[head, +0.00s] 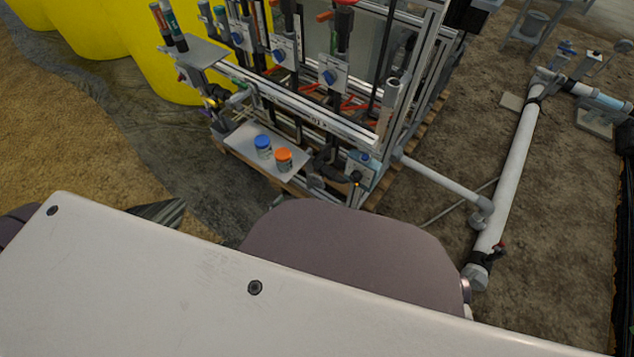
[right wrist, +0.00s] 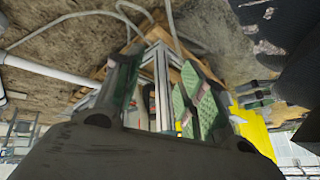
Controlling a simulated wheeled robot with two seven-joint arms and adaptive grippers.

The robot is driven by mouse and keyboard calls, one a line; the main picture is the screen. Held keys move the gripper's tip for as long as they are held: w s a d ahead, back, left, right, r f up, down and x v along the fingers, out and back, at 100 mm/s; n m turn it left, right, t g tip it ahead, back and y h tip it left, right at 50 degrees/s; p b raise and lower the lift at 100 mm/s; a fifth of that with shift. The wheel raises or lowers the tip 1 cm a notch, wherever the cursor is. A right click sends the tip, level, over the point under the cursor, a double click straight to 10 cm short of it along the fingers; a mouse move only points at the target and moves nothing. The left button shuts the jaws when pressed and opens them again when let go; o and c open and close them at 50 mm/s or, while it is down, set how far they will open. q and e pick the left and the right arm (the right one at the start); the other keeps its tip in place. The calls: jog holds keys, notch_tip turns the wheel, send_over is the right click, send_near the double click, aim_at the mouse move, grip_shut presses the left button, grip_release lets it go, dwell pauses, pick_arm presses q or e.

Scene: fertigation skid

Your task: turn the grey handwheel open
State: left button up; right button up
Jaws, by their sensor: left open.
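A small dark grey round part (head: 316,181) sits low on the front of the skid in the head view. It may be the grey handwheel, but it is too small to be sure. Of my left gripper (head: 160,212), only a dark grey piece shows, past the edge of my white body part; it is open, apart from the skid, and the rest is hidden. My right gripper (right wrist: 158,70) is open in the right wrist view, its green-padded fingers apart. Skid framing shows beyond and between them, and I see nothing held.
The skid frame (head: 310,108) carries valves with blue knobs and red levers. A blue-capped jar (head: 263,147) and an orange-capped jar (head: 283,160) stand on its low shelf. Yellow tanks (head: 165,50) stand behind left. A white pipe (head: 512,170) runs along the ground at right.

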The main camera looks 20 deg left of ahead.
aim_at(316, 183)
pick_arm(q)
jog(key=b+x, duration=0.3)
jog(key=x, duration=0.8)
jog(key=shift+w+f+b, duration=0.1)
jog(key=shift+b, duration=0.3)
jog(key=shift+b+x, duration=0.4)
jog(key=shift+x, duration=0.85)
pick_arm(e)
notch_tip(316, 183, down, 6)
jog(key=a+t+y, duration=0.1)
jog(key=shift+w, duration=0.2)
jog(key=shift+a+f, duration=0.1)
pick_arm(q)
jog(key=c, duration=1)
